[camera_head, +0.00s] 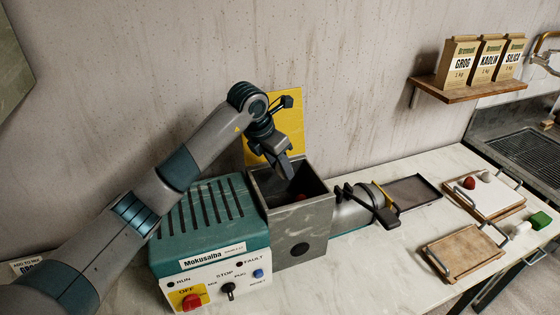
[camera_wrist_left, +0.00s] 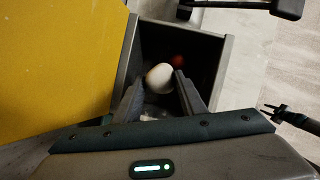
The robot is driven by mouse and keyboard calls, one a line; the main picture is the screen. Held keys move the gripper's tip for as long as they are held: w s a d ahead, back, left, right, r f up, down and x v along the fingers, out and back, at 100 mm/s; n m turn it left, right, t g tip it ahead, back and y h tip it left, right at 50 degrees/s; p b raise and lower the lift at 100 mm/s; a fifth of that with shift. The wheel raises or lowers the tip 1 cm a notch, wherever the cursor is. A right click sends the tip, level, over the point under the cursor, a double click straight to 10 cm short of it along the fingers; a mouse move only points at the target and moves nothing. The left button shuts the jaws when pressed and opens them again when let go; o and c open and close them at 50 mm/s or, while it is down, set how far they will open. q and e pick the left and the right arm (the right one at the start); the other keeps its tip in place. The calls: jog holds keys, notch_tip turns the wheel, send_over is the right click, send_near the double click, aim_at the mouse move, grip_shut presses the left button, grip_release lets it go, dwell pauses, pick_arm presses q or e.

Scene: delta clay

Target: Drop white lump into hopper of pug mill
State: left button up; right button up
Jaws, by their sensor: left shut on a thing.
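My left gripper (camera_head: 286,172) points down at the open top of the pug mill's grey hopper (camera_head: 292,230). In the left wrist view the gripper (camera_wrist_left: 164,82) is shut on the white lump (camera_wrist_left: 158,76), which sits between its fingertips above the hopper (camera_wrist_left: 220,68). The head view does not clearly show the held lump. A red lump (camera_head: 300,197) lies inside the hopper; it also shows in the left wrist view (camera_wrist_left: 178,62), beyond the white lump. My right gripper is not in view.
A yellow panel (camera_head: 288,112) stands behind the hopper. The mill's green housing (camera_head: 215,215) and control panel are at its left.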

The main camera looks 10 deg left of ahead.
pick_arm(q)
jog(key=shift+f, duration=0.9)
jog(key=shift+f+b, duration=0.3)
jog(key=shift+f, duration=0.1)
jog(key=o, duration=1.2)
jog(key=shift+r, duration=0.1)
